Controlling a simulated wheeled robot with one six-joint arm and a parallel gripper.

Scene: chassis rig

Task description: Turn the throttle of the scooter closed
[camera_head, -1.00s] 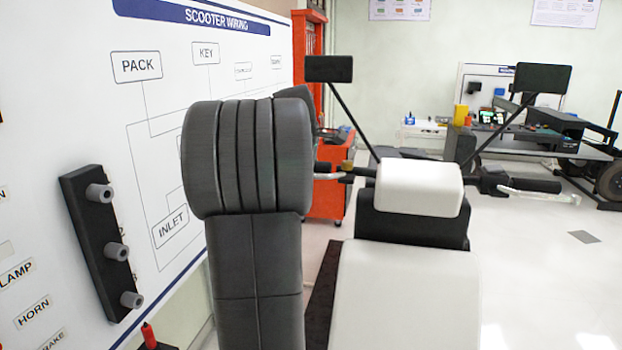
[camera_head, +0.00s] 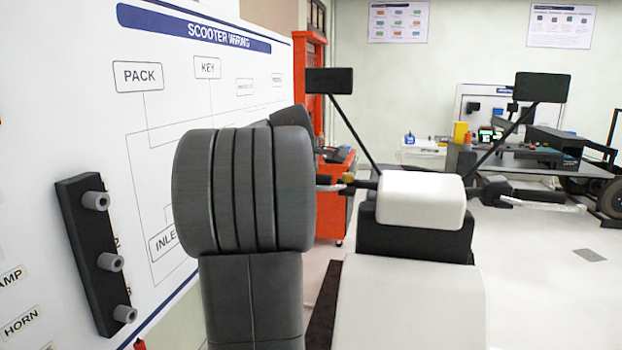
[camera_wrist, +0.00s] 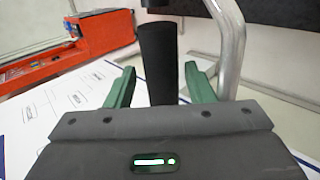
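The left-hand grip is mostly hidden behind my grey arm. In the wrist view a black handlebar grip (camera_wrist: 158,65) stands between the two green fingers of my gripper (camera_wrist: 160,90), with visible gaps on both sides. The gripper is open around it. A silver lever (camera_wrist: 232,45) runs close beyond the right finger. My fingers are hidden in the head view.
A white wiring board (camera_head: 60,130) with a black socket strip (camera_head: 90,255) stands close on the left. An orange cabinet (camera_head: 330,215) is behind the handlebar; an orange unit also shows in the wrist view (camera_wrist: 70,60).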

